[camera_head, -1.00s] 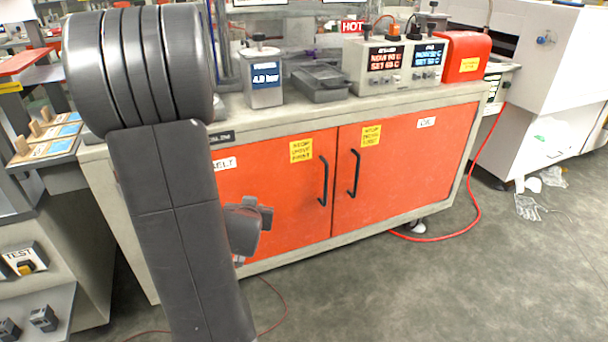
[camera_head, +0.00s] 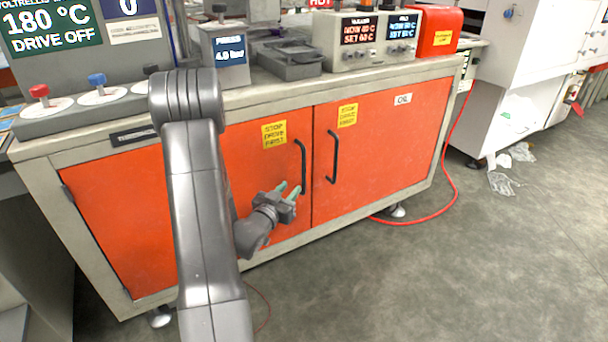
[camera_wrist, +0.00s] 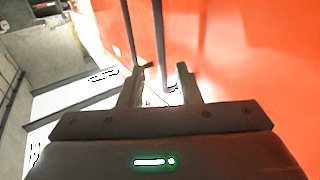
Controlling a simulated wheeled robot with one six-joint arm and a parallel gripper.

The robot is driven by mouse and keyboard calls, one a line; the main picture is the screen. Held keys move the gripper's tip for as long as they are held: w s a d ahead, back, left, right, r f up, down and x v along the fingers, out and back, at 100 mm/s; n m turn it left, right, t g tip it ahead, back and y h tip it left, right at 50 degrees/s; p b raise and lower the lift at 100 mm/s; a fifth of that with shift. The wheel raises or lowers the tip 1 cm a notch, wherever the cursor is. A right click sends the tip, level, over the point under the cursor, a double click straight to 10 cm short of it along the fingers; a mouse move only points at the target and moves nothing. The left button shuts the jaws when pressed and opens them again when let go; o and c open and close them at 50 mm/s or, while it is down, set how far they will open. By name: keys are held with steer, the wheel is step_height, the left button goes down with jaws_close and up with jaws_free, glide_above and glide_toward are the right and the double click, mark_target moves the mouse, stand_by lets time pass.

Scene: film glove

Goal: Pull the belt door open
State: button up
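The belt door (camera_head: 262,185) is the left orange door of the cabinet in the head view, with a yellow note (camera_head: 274,134) on it. It looks shut. Its black vertical handle (camera_head: 303,163) is near its right edge. My gripper (camera_head: 288,189) is by the lower part of this handle, fingers pointing at the door. In the wrist view the two fingers (camera_wrist: 161,85) are apart, and a dark bar (camera_wrist: 159,45) stands in the gap between them. I cannot tell whether it is fully between the fingertips. My arm hides part of the door's left side.
The right orange door (camera_head: 385,150) has its own black handle (camera_head: 333,157) close by. A red hose (camera_head: 456,180) runs over the floor at the right. The grey floor (camera_head: 420,280) in front is clear. Knobs (camera_head: 97,88) and boxes stand on the cabinet top.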

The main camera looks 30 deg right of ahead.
mark_target(303, 174)
steer(key=b+x, duration=0.1)
steer(key=x, duration=0.9)
steer(key=shift+w+d+b, duration=0.1)
steer(key=shift+b, duration=0.2)
jaws_close()
